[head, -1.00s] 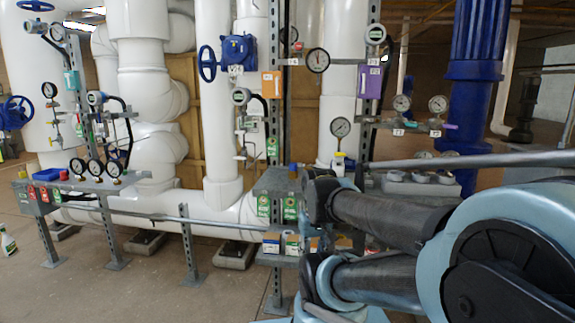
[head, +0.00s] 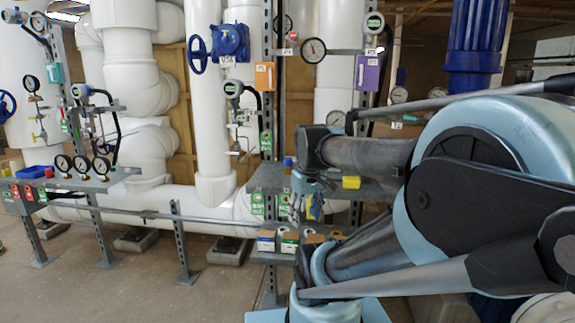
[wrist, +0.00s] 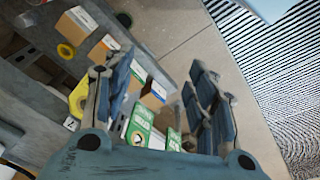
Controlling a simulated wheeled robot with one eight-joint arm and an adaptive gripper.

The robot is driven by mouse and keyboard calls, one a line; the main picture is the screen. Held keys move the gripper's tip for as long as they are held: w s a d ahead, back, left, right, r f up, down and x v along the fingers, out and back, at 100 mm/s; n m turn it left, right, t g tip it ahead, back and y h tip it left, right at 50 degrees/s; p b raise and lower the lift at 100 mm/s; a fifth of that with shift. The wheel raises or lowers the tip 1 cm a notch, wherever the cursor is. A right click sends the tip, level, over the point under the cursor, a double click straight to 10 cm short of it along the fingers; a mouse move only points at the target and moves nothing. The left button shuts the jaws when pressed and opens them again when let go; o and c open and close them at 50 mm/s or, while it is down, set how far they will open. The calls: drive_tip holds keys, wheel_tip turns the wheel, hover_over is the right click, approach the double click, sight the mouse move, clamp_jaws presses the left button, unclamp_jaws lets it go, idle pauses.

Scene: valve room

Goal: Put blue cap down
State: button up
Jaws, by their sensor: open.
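A small blue-topped piece (head: 287,162), which may be the blue cap, stands on the upper grey shelf (head: 266,180), left of my wrist; it is too small to tell for sure. My gripper (head: 305,208) points down at the front of that shelf, above the lower shelf with boxes. In the wrist view my gripper (wrist: 150,85) has its fingers spread wide, with nothing held between them. Green-and-white boxes (wrist: 142,122) show below and between the fingers. I make out no blue cap in the wrist view.
A lower shelf holds small cartons (head: 266,240) and a yellow ring (wrist: 66,51). A yellow block (head: 351,182) sits on the upper shelf, right of my wrist. A gauge rack with a blue tray (head: 31,172) stands left. The floor (head: 150,285) in front is clear.

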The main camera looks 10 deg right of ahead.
drive_tip(key=w+r+n, duration=0.9)
drive_tip(key=w+r, duration=0.6)
drive_tip(key=r, duration=0.1)
wheel_tip(320, 180, up, 9)
drive_tip(key=n+g, duration=0.2)
drive_tip(key=n, duration=0.7)
hover_over(289, 159)
drive_tip(key=f, duration=1.1)
drive_tip(key=shift+w+f, duration=0.1)
drive_tip(key=shift+w, duration=0.1)
drive_tip(key=shift+w+a+f, duration=0.1)
drive_tip(key=shift+w+f, duration=0.05)
drive_tip(key=shift+f, duration=1.15)
drive_tip(key=shift+w+f, duration=0.1)
drive_tip(key=shift+f, duration=1.2)
drive_tip(key=c, duration=0.9)
drive_tip(key=shift+r, duration=0.15)
